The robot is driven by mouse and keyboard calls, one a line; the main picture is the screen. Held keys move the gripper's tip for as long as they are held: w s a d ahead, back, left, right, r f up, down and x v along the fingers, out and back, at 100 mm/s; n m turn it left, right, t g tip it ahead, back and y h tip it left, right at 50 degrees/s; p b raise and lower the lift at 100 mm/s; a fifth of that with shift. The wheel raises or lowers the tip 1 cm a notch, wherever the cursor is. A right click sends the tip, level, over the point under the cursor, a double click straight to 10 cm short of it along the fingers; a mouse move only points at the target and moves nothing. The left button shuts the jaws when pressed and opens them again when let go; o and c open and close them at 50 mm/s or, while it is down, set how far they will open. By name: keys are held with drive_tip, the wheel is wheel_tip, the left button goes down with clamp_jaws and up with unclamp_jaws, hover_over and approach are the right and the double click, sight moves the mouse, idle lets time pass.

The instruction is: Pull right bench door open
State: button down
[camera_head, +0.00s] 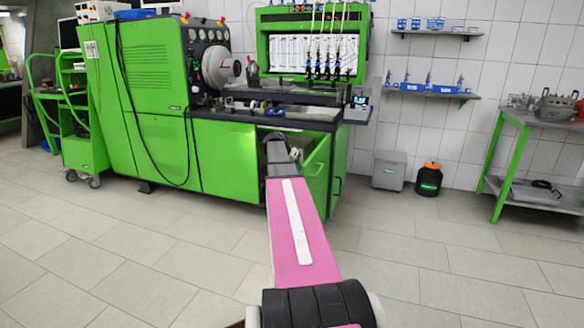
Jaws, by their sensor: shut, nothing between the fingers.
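The green test bench (225,155) stands against the wall, left of centre. Its right door (317,172) is a green panel below the worktop, standing out from the front at an angle. A pale, shadowed opening shows between the door and the bench's front panel. My gripper (274,138) is at the end of my pink arm, at the upper left of this opening, left of the door panel. It is shut and empty. Its fingertips are small and dark here, and I cannot tell whether they touch the bench. My arm hides the lower part of the opening.
A grey bin (389,170) and a black canister with an orange lid (429,179) stand by the wall to the right. A green side table (520,120) is farther right. A green trolley (82,140) stands at left. The tiled floor in front is clear.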

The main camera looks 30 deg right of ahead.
drive_tip(key=shift+s, duration=0.1)
drive_tip(key=s+d+n, duration=0.1)
drive_tip(key=s+d, duration=0.8)
drive_tip(key=shift+s+d+t, duration=0.2)
drive_tip(key=shift+s+t, duration=0.2)
drive_tip(key=w+a+f+v, duration=0.1)
drive_tip(key=a+v, duration=0.1)
drive_tip(key=v, duration=1)
drive_tip(key=shift+f, duration=0.3)
